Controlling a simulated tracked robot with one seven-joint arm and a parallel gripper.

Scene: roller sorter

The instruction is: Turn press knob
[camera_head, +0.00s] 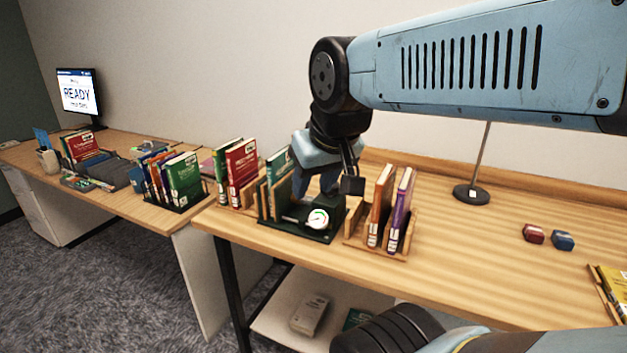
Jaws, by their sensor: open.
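A dark green press (290,229) stands near the front edge of the wooden table. A round white dial gauge (318,219) with coloured marks and a needle is at its front right. No separate knob can be made out; my gripper and the press parts may hide it. My gripper (338,186) points down over the back right of the press, open, with no object seen between its fingers. Whether it touches the press cannot be told.
Books in a wooden holder (377,246) stand close right of the press, with more books (240,165) on its left. A thin stand (471,194) and red (533,233) and blue (563,240) blocks are farther right. The table's middle right is mostly clear.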

